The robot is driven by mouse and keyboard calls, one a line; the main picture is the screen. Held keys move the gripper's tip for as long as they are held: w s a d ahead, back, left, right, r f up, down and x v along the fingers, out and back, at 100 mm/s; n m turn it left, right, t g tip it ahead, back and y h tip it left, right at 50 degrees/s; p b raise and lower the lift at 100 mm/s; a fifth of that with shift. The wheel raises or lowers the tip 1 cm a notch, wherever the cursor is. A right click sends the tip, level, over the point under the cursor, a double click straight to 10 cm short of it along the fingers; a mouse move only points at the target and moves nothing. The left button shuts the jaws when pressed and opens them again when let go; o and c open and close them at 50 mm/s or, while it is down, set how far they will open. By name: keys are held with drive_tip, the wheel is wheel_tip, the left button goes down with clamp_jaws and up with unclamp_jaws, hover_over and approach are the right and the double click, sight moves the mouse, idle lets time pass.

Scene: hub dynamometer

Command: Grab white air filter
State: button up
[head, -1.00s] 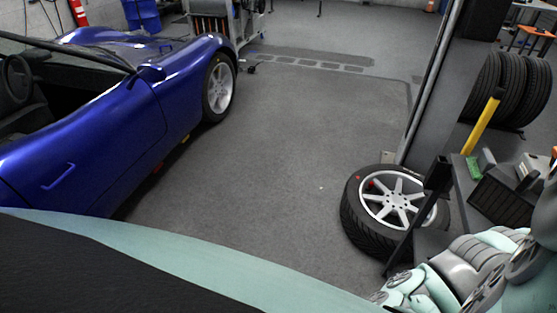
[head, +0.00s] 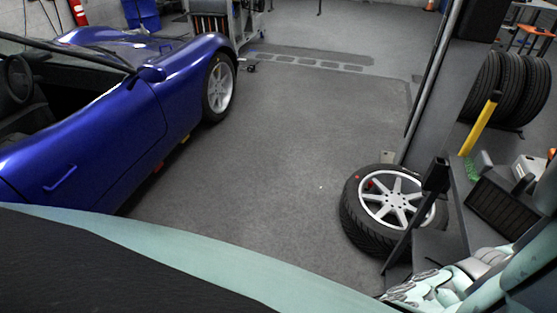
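I cannot make out an air filter for certain. A small whitish box-like object (head: 527,167) sits at the back of the dark workbench (head: 437,245) at the right, partly cut off by my arm. My gripper (head: 425,290) seems to be among the pale teal and grey parts at the lower right corner, low beside the bench. Its fingers cannot be made out clearly, and no held object can be seen.
A black slatted panel (head: 502,207) and a green item (head: 473,169) lie on the bench. A wheel with tyre (head: 354,220) lies on the floor beside it. A blue car (head: 120,115) stands left. Tyres (head: 485,85) stand behind the post. The middle floor (head: 270,160) is clear.

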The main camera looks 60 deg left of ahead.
clamp_jaws()
drive_tip(key=shift+r, duration=0.1)
idle(0.3)
